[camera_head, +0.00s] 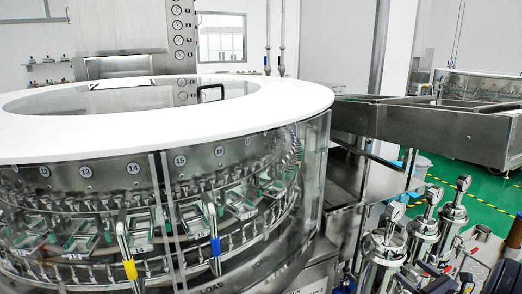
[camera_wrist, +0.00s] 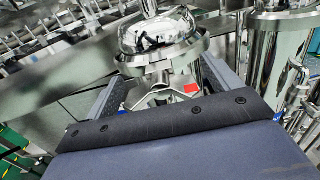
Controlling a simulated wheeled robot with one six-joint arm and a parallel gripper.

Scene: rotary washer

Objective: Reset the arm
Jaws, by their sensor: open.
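My gripper (camera_wrist: 163,72) shows in the wrist view, with its dark wrist housing along the bottom. Its two grey fingers stand wide apart, one at the left and one at the right, with nothing held between them. Beyond the fingers is a polished steel domed vessel (camera_wrist: 165,36) with a small red mark below it; whether the fingers touch it cannot be told. The rotary washer (camera_head: 165,143) fills the left there, with a white ring top, clear panels and numbered stations.
Steel filter housings with gauges (camera_head: 441,215) stand at the lower right of the head view. A steel chute (camera_head: 420,122) juts from the washer's right side. Green floor (camera_head: 470,183) with yellow-black tape lies open behind. Another steel cylinder (camera_wrist: 280,50) is close on the right in the wrist view.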

